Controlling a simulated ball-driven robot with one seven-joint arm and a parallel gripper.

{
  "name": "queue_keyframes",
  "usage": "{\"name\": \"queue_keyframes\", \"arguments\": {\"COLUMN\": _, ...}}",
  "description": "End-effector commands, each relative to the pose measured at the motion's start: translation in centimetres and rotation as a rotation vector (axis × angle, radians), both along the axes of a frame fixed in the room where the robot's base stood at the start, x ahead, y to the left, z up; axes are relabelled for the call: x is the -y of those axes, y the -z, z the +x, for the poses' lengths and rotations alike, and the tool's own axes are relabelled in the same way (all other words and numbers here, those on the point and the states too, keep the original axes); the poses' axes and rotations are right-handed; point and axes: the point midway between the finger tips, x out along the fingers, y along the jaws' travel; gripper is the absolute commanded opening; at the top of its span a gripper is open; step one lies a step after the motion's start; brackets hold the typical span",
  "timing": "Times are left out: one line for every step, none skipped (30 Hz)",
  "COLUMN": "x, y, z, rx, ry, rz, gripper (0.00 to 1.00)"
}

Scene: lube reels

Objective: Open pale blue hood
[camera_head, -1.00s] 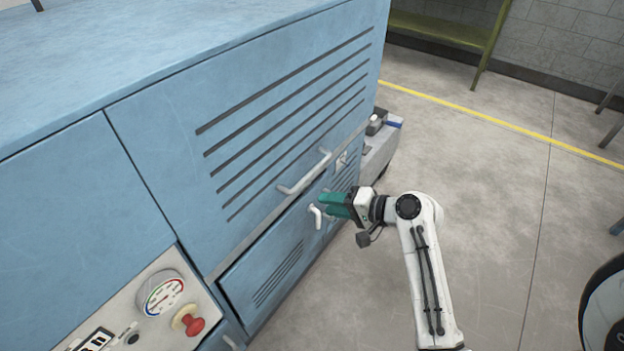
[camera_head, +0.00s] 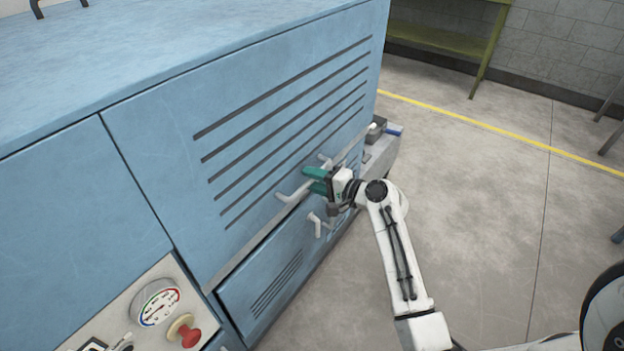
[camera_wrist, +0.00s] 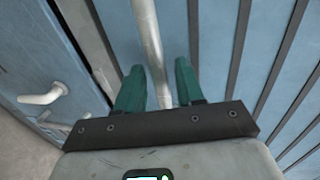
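The pale blue hood (camera_head: 165,145) is the large slotted front panel of the machine, and it looks shut. Its pale bar handle (camera_head: 287,197) sits along the panel's lower edge. My gripper (camera_head: 309,180) is at this handle, with its green fingers pointing at the panel, one above and one below the bar. In the wrist view, the handle (camera_wrist: 149,40) runs between the two spread fingers of my gripper (camera_wrist: 158,85), with gaps visible beside it. The gripper is open and not closed on the bar. The middle of the handle is partly hidden by the fingers in the head view.
A lower blue door (camera_head: 265,285) with its own bent handle (camera_head: 316,224) lies just under the hood; that handle also shows in the wrist view (camera_wrist: 45,96). A control panel with a gauge (camera_head: 158,304) and red knob (camera_head: 188,335) is at lower left.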

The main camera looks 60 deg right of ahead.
Motion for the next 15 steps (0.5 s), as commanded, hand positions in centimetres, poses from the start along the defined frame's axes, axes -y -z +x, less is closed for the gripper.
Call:
{"name": "queue_keyframes", "arguments": {"x": -0.01, "y": 0.03, "z": 0.32, "rx": 0.0, "ry": -0.001, "rz": -0.001, "gripper": 0.37}}
{"name": "queue_keyframes", "arguments": {"x": -0.02, "y": 0.03, "z": 0.45, "rx": 0.0, "ry": -0.001, "rz": -0.001, "gripper": 0.37}}
{"name": "queue_keyframes", "arguments": {"x": -0.03, "y": 0.05, "z": 0.56, "rx": 0.0, "ry": -0.001, "rz": -0.002, "gripper": 0.37}}
{"name": "queue_keyframes", "arguments": {"x": -0.04, "y": 0.06, "z": 0.61, "rx": 0.0, "ry": -0.001, "rz": -0.002, "gripper": 0.37}}
{"name": "queue_keyframes", "arguments": {"x": -0.04, "y": 0.08, "z": 0.64, "rx": 0.0, "ry": -0.001, "rz": -0.002, "gripper": 0.37}}
{"name": "queue_keyframes", "arguments": {"x": -0.04, "y": 0.08, "z": 0.66, "rx": 0.0, "ry": -0.001, "rz": -0.002, "gripper": 0.37}}
{"name": "queue_keyframes", "arguments": {"x": -0.04, "y": 0.09, "z": 0.64, "rx": 0.0, "ry": -0.001, "rz": -0.002, "gripper": 0.37}}
{"name": "queue_keyframes", "arguments": {"x": -0.05, "y": 0.09, "z": 0.64, "rx": 0.0, "ry": -0.001, "rz": -0.002, "gripper": 0.37}}
{"name": "queue_keyframes", "arguments": {"x": -0.04, "y": 0.09, "z": 0.63, "rx": 0.0, "ry": -0.001, "rz": -0.002, "gripper": 0.37}}
{"name": "queue_keyframes", "arguments": {"x": -0.04, "y": 0.1, "z": 0.63, "rx": 0.0, "ry": -0.001, "rz": -0.002, "gripper": 0.37}}
{"name": "queue_keyframes", "arguments": {"x": -0.05, "y": 0.1, "z": 0.62, "rx": 0.0, "ry": -0.001, "rz": -0.002, "gripper": 0.37}}
{"name": "queue_keyframes", "arguments": {"x": -0.04, "y": 0.1, "z": 0.62, "rx": 0.0, "ry": -0.001, "rz": -0.002, "gripper": 0.35}}
{"name": "queue_keyframes", "arguments": {"x": -0.04, "y": 0.1, "z": 0.61, "rx": 0.0, "ry": -0.001, "rz": -0.002, "gripper": 0.32}}
{"name": "queue_keyframes", "arguments": {"x": -0.04, "y": 0.1, "z": 0.61, "rx": 0.0, "ry": -0.001, "rz": -0.002, "gripper": 0.29}}
{"name": "queue_keyframes", "arguments": {"x": -0.04, "y": 0.1, "z": 0.61, "rx": 0.0, "ry": -0.001, "rz": -0.002, "gripper": 0.25}}
